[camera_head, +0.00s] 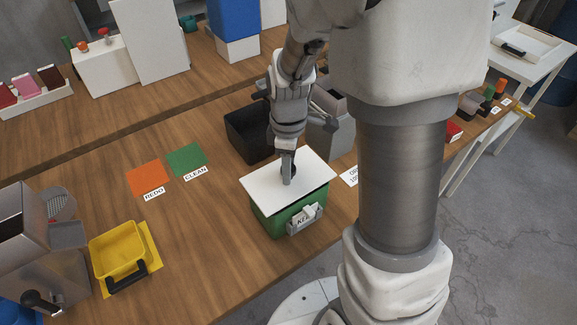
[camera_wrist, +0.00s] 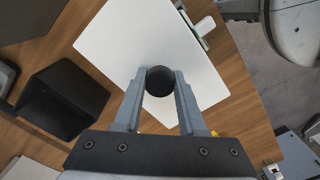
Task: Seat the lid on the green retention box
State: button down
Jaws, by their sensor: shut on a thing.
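The green retention box (camera_head: 272,222) stands near the front edge of the wooden table, with a grey clip and a label reading KEY or similar on its front. The white lid (camera_head: 262,185) lies over the top of the box and hides its opening. From these views I cannot tell whether it sits fully down. In the wrist view the lid (camera_wrist: 140,45) fills the middle, with a round black knob (camera_wrist: 160,80) on it. My gripper (camera_head: 288,180) points down at the lid's middle, and its fingers (camera_wrist: 160,88) are closed on the knob from both sides.
A black open bin (camera_head: 248,135) stands just behind the box, with a grey machine (camera_head: 325,125) beside it. Orange (camera_head: 148,178) and green (camera_head: 187,160) mats lie to the left. A yellow tray (camera_head: 118,252) is at the front left. The table between mats and box is clear.

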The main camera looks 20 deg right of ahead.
jog(key=shift+f+b, duration=0.75)
jog(key=shift+f, duration=0.15)
jog(key=shift+c, duration=2)
grip_release()
jog(key=shift+r, duration=0.1)
notch_tip(320, 180, up, 17)
jog(key=p, duration=0.2)
jog(key=s+r+m+t, duration=0.3)
jog(key=s+m+t, duration=0.2)
jog(key=s+m, duration=0.7)
jog(key=shift+s+r+m+t, duration=0.3)
jog(key=shift+s+r, duration=0.1)
jog(key=shift+s, duration=0.55)
